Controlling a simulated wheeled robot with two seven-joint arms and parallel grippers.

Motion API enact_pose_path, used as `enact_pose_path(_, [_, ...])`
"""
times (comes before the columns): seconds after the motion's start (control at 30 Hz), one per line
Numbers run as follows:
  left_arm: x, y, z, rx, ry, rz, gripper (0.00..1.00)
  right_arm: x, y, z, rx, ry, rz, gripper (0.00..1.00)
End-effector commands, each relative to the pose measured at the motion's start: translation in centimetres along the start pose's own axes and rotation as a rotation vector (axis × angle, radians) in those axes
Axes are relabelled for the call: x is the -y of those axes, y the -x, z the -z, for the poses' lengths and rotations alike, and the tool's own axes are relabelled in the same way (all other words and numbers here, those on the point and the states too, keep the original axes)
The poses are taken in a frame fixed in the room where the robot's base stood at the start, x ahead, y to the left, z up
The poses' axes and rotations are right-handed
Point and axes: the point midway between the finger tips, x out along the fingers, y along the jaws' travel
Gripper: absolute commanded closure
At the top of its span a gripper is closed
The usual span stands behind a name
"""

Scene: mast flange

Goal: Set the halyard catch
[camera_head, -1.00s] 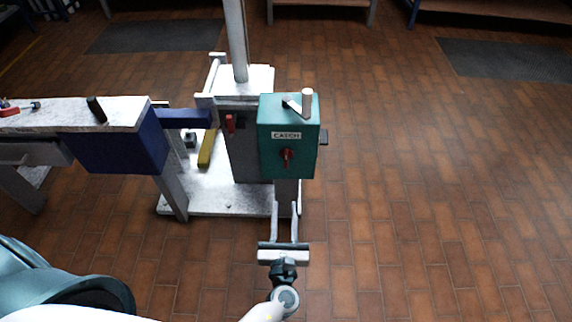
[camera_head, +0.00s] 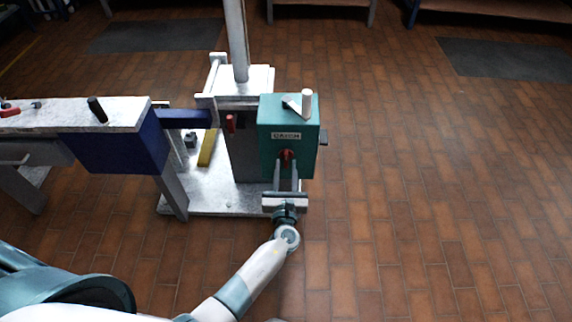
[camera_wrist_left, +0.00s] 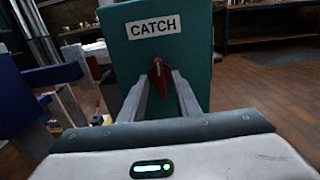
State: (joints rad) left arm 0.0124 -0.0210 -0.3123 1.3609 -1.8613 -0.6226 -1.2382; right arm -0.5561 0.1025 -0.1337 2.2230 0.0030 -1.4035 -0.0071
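The teal box (camera_head: 270,153) carries a label (camera_head: 287,136) reading CATCH and stands on the mast frame. A red knob (camera_head: 288,155) sits on its front face below the label. My left gripper (camera_head: 287,166) is at the front of the box, with its fingers apart on either side of the knob. In the left wrist view the red knob (camera_wrist_left: 159,78) stands upright between the two fingertips (camera_wrist_left: 160,80). I cannot tell whether the fingers touch it. A white-tipped crank handle (camera_head: 307,103) is on top of the box. My right gripper is not in view.
The mast (camera_head: 236,40) rises behind the box from a white base plate (camera_head: 230,198). A workbench (camera_head: 120,118) with a blue end and a black-handled tool (camera_head: 97,109) is to the left. A small red lever (camera_head: 231,123) is left of the box. The floor at right is clear.

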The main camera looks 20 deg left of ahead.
Motion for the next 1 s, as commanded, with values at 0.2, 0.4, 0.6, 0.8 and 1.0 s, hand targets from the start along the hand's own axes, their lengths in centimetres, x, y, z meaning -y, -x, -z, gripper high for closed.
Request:
enact_pose_path(0.2, [0.0, -1.5, 0.0, 0.0, 0.0, 0.001, 0.7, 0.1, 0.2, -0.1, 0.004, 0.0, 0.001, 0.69])
enact_pose_path(0.4, [0.0, -1.6, 0.0, -0.001, 0.0, 0.001, 0.7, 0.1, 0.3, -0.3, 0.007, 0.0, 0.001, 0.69])
enact_pose_path(0.6, [0.0, -1.6, 0.0, -0.001, 0.0, 0.0, 0.87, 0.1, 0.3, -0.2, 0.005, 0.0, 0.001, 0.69])
enact_pose_path(0.8, [0.0, -1.6, 0.0, 0.0, 0.0, 0.0, 1.0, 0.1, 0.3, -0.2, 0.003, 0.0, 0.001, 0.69])
enact_pose_path(1.0, [0.0, -1.6, 0.1, 0.0, 0.012, 0.001, 1.0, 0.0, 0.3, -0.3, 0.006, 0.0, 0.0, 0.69])
